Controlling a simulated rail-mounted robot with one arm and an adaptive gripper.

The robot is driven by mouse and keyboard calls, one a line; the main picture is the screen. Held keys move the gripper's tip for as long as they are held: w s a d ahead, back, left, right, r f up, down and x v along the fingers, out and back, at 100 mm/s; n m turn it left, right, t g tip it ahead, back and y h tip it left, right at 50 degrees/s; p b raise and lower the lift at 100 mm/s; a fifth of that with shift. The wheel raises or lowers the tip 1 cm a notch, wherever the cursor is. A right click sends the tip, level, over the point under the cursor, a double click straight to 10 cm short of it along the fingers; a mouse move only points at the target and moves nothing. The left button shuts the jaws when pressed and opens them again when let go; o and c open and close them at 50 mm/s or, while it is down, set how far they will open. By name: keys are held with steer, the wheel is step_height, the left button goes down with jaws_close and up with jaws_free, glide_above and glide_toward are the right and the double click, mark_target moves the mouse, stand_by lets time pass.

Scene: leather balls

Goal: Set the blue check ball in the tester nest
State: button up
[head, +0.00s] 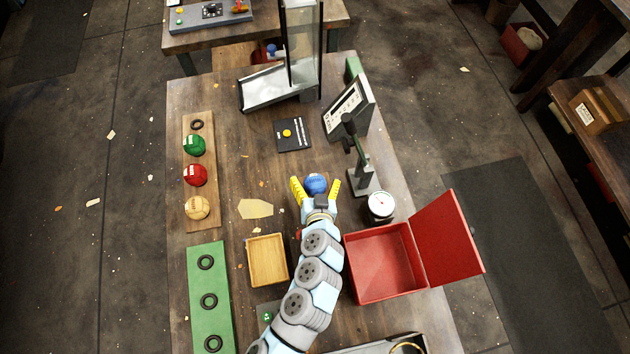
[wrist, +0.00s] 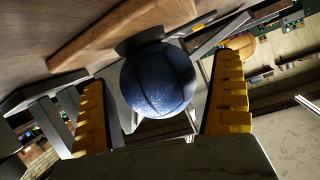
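The blue check ball (head: 316,184) is between the two yellow fingers of my gripper (head: 315,187), near the middle of the table. In the wrist view the ball (wrist: 158,80) fills the space between the fingertips (wrist: 165,95), with a gap on the right and a very narrow one on the left. The fingers look spread, not closed on it. A bench tester (head: 360,180) with an upright post and green lever arm stands just right of the gripper. Whether the ball rests on something is unclear.
A round dial gauge (head: 380,205) and an open red box (head: 385,265) lie right of my arm. A wooden tray (head: 267,260) is to its left. Green (head: 194,146), red (head: 195,175) and tan (head: 196,208) balls sit on a rack at left. A display unit (head: 347,108) stands behind.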

mark_target(316, 192)
steer(key=shift+s+r, duration=0.1)
steer(key=shift+r, duration=0.05)
steer(key=shift+v, duration=3.7)
